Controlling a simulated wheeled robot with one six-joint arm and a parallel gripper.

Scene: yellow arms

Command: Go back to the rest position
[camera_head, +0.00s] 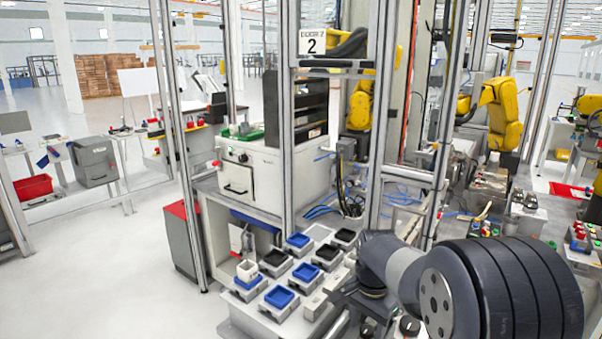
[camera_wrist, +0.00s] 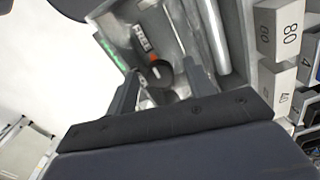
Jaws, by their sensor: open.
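My gripper (camera_wrist: 163,88) shows in the wrist view with its two dark fingers spread apart. Between and beyond the fingers lies a dark round part with an orange mark (camera_wrist: 156,74), inside a grey-walled recess. I see no finger closed on it, and I cannot tell how far off it is. In the head view my dark arm comes in from the lower right and bends over the right side of the bench. The fingertips cannot be made out there.
Small blue bins (camera_head: 279,297) and black bins (camera_head: 306,272) stand close left of my arm on the bench. A white cup-like piece (camera_head: 247,269) stands among them. Metal frame posts (camera_head: 377,130) rise behind. Number-marked blocks (camera_wrist: 279,30) lie right of the fingers.

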